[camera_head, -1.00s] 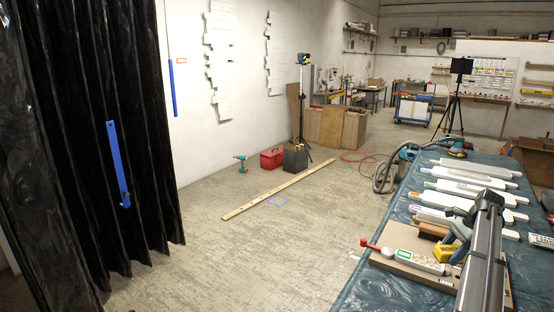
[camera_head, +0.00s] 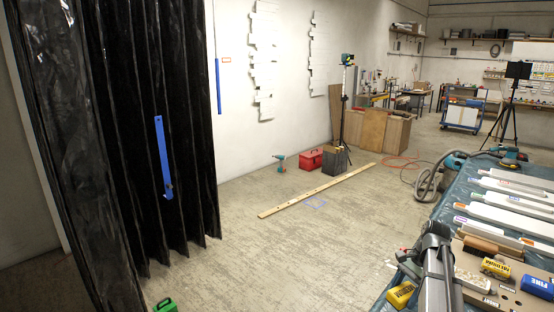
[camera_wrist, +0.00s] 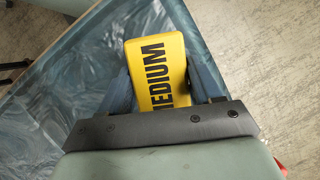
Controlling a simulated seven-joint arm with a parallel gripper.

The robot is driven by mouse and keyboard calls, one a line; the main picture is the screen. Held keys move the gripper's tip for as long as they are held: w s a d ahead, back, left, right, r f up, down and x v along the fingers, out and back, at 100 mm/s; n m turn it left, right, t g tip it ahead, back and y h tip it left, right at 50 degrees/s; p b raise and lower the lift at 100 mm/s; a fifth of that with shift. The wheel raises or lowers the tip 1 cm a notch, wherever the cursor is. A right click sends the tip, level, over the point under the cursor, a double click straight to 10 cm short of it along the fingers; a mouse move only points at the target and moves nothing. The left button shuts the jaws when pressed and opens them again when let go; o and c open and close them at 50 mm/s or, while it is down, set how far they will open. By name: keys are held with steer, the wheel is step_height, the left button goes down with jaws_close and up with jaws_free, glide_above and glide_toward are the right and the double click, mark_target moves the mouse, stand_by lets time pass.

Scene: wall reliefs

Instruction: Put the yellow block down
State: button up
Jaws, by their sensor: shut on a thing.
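My gripper (camera_wrist: 160,72) is shut on a yellow block (camera_wrist: 157,68) with black lettering that reads MEDIUM, one finger on each side of it. In the head view my gripper (camera_head: 408,270) is at the left edge of the worktable, and the held yellow block (camera_head: 401,295) shows below it. The wrist view shows the teal cloth and the concrete floor beyond the table edge behind the block. Whether the block touches anything beneath cannot be told.
A second yellow block (camera_head: 495,267) lies on a board, with a blue block (camera_head: 538,287) lettered FINE nearby. Several long white pieces (camera_head: 510,203) lie farther back on the table. A hose (camera_head: 430,182) hangs at its far left. Open floor (camera_head: 300,245) lies left.

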steer(key=w+a+f+n+g, duration=0.1)
steer(key=w+a+n, duration=0.2)
steer(key=a, duration=1.4)
steer(key=d+m, duration=0.1)
steer(key=d, duration=0.4)
steer(key=s+d+m, duration=0.1)
steer(key=d, duration=0.5)
steer(key=s+d+m+t, duration=0.1)
steer(key=d, duration=0.5)
steer(key=shift+s+r, duration=0.2)
steer(key=shift+s, duration=0.05)
steer(key=d+r+m+t, duration=0.1)
steer(key=d+r+m, duration=0.1)
steer(key=d, duration=1.3)
steer(key=d+r+m+t, duration=0.1)
steer(key=d+m, duration=0.1)
steer(key=d, duration=1.4)
steer(key=d+r+m, duration=0.2)
steer(key=d+m, duration=0.1)
steer(key=d, duration=1.3)
steer(key=shift+w+r+t, duration=0.3)
steer(key=shift+t, duration=0.1)
steer(key=w+d+r+m+t+h, duration=0.1)
steer(key=w+d+m+t, duration=0.1)
steer(key=w+d+m, duration=0.5)
steer(key=shift+w+d+r+m+t, duration=0.3)
steer(key=shift+w+d, duration=0.4)
steer(key=shift+d, duration=0.4)
